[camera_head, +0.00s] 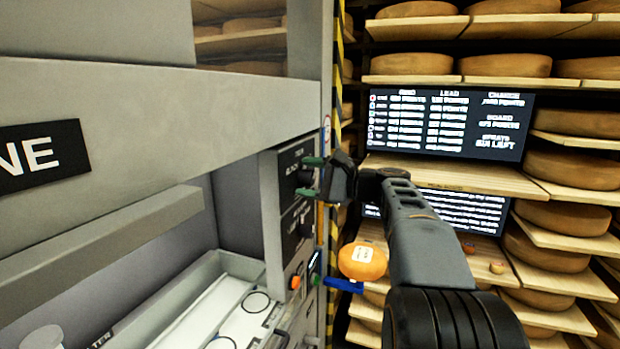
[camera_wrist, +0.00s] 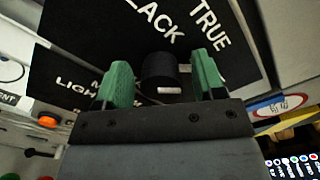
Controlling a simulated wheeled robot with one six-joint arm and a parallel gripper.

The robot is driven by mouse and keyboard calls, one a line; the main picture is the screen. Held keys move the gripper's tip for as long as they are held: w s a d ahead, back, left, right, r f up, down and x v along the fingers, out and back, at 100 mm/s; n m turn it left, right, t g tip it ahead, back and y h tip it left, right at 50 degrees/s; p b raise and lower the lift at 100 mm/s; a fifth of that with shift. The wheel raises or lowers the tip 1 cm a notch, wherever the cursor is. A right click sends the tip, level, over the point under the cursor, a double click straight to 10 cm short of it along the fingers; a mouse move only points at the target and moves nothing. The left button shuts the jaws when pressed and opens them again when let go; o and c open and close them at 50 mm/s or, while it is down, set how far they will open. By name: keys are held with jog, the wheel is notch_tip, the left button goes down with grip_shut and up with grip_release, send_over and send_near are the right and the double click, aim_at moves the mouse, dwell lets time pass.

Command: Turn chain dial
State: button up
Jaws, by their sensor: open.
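A dark round dial (camera_wrist: 160,70) with a small pale mark sticks out of a black panel (camera_wrist: 75,68) in the wrist view. White lettering around it includes "BLACK" and "TRUE"; other words are partly covered. The black panel also shows in the head view (camera_head: 284,203), on the side of the grey machine. My gripper (camera_wrist: 162,80) has green fingers, open, one on each side of the dial, with a visible gap on both sides. In the head view my gripper (camera_head: 312,176) is at the upper part of the panel and largely hides the dial.
An orange button (camera_head: 295,282) is low on the machine's side. An orange cheese (camera_head: 362,264) with a white label is beside a blue piece (camera_head: 343,284) below my arm. Screens (camera_head: 450,124) and shelves of cheese wheels (camera_head: 572,168) stand to the right.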

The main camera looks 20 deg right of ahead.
jog(key=c, duration=0.9)
jog(key=shift+f+b, duration=0.1)
jog(key=shift+b, duration=0.25)
jog(key=n+b, duration=0.3)
jog(key=shift+f, duration=0.2)
jog(key=n+b, duration=0.3)
jog(key=shift+r+n+b, duration=0.15)
jog(key=shift+n+b, duration=0.85)
jog(key=shift+n, duration=0.3)
